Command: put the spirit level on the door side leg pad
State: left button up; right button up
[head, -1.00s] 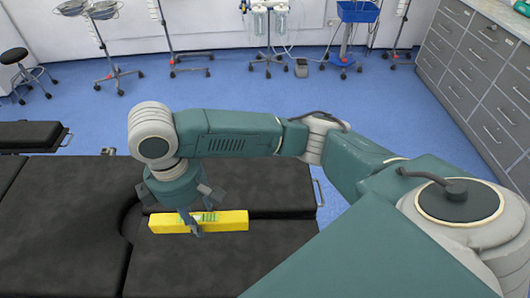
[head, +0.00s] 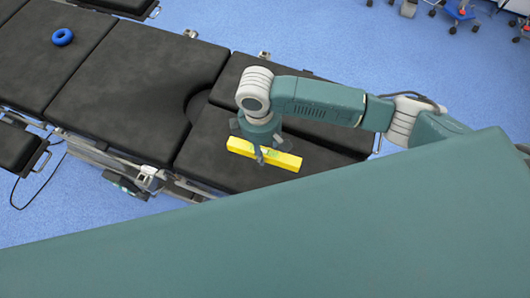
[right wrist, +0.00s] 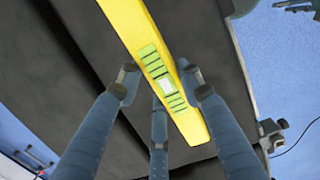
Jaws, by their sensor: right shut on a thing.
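The yellow spirit level (head: 287,159) has green markings; it also shows in the right wrist view (right wrist: 160,80). My right gripper (head: 261,158) is shut on it near its middle, its fingers around the bar in the right wrist view. The level lies lengthwise over the nearer black leg pad (head: 210,152); I cannot tell whether it touches. The farther leg pad (head: 228,88) lies beyond a narrow gap, partly hidden by my right arm. Which pad is the door side one cannot be told, since no door shows. My left gripper is not in view.
The table's wider black sections (head: 125,85) extend left, with a blue ring (head: 62,37) on one. A separate black pad (head: 15,150) is at the left edge. Wheeled stands (head: 455,15) are at the top right. Blue floor surrounds the table.

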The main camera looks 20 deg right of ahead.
aim_at(265, 155)
jog(key=shift+f, duration=1.8)
jog(key=shift+f, duration=0.2)
jog(key=shift+f, duration=0.25)
jog(key=o, duration=1.3)
jog(key=r, duration=0.8)
jog(key=r+b, duration=0.1)
jog(key=r, duration=0.4)
jog(key=shift+w+a, duration=0.2)
jog(key=shift+a, duration=0.1)
jog(key=shift+f, duration=0.1)
